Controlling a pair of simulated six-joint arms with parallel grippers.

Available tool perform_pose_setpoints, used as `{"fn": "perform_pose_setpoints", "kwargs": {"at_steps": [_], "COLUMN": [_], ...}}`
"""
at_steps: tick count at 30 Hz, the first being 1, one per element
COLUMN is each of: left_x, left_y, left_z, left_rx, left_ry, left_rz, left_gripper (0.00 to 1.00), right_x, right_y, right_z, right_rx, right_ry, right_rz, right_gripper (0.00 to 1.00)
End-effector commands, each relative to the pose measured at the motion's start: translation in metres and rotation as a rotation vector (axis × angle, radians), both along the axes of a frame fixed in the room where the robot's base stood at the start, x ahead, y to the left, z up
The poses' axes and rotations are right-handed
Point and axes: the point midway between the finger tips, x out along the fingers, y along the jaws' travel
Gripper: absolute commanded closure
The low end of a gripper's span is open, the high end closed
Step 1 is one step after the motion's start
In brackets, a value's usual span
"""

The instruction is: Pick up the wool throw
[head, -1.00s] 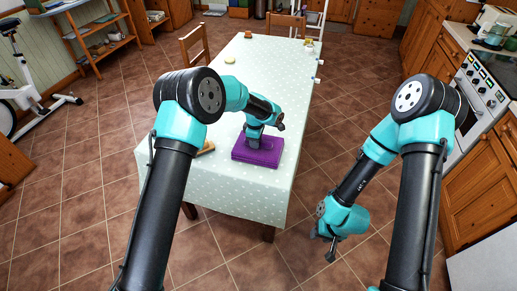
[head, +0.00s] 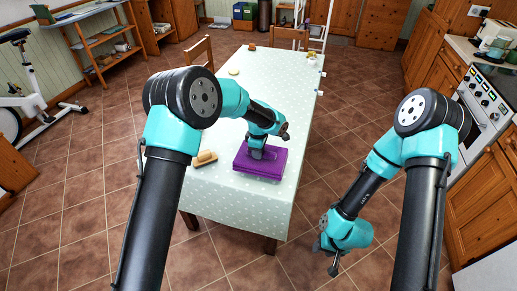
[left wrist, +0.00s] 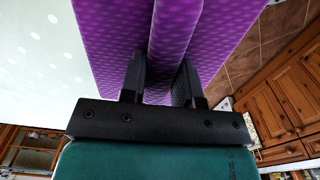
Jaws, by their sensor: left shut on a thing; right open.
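The wool throw (head: 276,166) is a folded purple bundle near the front end of the table, seen in the head view. My left gripper (head: 257,155) is over it and shut on a fold of it. In the left wrist view the purple throw (left wrist: 105,40) fills the upper middle, and a raised fold runs between the two black fingers of my left gripper (left wrist: 160,85). I cannot tell whether the throw is clear of the tabletop. My right gripper (head: 330,258) is open and empty, hanging low over the floor to the right of the table.
The table (head: 250,105) has a pale spotted cloth. A brush-like object (head: 204,158) lies left of the throw. Chairs stand at the table's far side. A stove (head: 487,105) is at the right.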

Motion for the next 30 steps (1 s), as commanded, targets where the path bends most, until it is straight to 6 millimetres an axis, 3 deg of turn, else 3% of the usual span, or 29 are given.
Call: {"fn": "perform_pose_setpoints", "kwargs": {"at_steps": [12, 18, 30], "left_x": [-0.087, -0.118, -0.131], "left_y": [-0.001, -0.001, -0.002], "left_z": [0.009, 0.011, 0.012], "left_rx": [0.000, 0.000, 0.000], "left_ry": [0.001, 0.000, -0.001], "left_rz": [-0.003, -0.002, 0.000], "left_gripper": [1.00, 1.00, 1.00], "right_x": [0.000, 0.000, 0.000], "right_y": [0.000, 0.000, 0.000], "right_z": [0.000, 0.000, 0.000], "right_rx": [0.000, 0.000, 0.000], "right_ry": [0.000, 0.000, 0.000], "right_rz": [0.000, 0.000, 0.000], "right_gripper": [0.57, 0.57, 0.57]}}
